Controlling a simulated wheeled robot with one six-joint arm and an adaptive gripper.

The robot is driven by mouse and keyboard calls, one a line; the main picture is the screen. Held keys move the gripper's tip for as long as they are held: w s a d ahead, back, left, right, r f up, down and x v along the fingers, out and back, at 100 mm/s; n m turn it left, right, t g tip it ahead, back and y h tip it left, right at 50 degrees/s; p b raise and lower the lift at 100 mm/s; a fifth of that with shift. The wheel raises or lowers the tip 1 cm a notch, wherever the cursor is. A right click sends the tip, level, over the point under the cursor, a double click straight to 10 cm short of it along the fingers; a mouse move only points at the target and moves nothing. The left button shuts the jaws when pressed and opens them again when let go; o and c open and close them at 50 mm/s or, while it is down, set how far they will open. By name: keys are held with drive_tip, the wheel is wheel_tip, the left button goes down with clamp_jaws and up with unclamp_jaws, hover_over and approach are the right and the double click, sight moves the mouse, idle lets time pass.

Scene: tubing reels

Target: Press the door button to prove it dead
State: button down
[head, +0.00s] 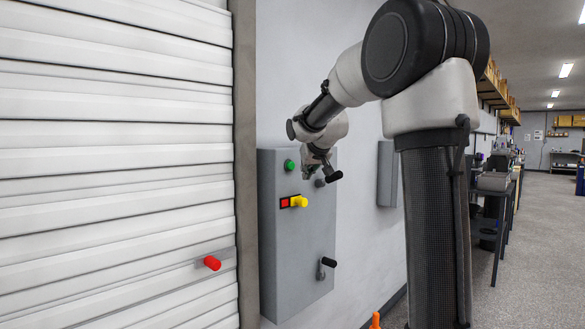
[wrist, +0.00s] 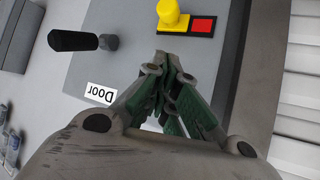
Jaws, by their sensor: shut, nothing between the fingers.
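The grey control box (head: 277,240) is on the white wall beside the shutter. A green button (head: 289,164) is at its upper left; it does not show in the wrist view. My gripper (head: 311,173) is shut and empty near the box's top, right of the green button in the head view. The gripper (wrist: 170,70) also shows shut in the wrist view, with green pads. A white "Door" label (wrist: 100,93) appears upside down beside it, near a black-handled lever (wrist: 75,41). I cannot tell whether my fingertips touch the box.
A yellow knob (head: 299,202) on a red and black plate is below the green button. Another black-handled lever (head: 328,263) is low on the box. The white shutter (head: 120,150) has a red knob (head: 212,263). A grey wall box (head: 387,173) is further right.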

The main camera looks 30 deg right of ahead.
drive_tip(key=shift+w+a, duration=0.25)
drive_tip(key=shift+w, duration=0.35)
drive_tip(key=shift+w+a, duration=0.2)
drive_tip(key=shift+w, duration=0.4)
drive_tip(key=shift+w, duration=0.15)
idle(0.5)
drive_tip(key=shift+w+a, duration=0.15)
drive_tip(key=shift+w, duration=0.1)
drive_tip(key=shift+w+a, duration=0.2)
drive_tip(key=shift+w, duration=0.3)
idle(0.6)
idle(0.4)
drive_tip(key=shift+s+d, duration=0.35)
drive_tip(key=shift+s, duration=0.55)
drive_tip(key=s, duration=0.1)
drive_tip(key=s+d, duration=0.1)
drive_tip(key=s, duration=0.2)
drive_tip(key=shift+s+d, duration=0.35)
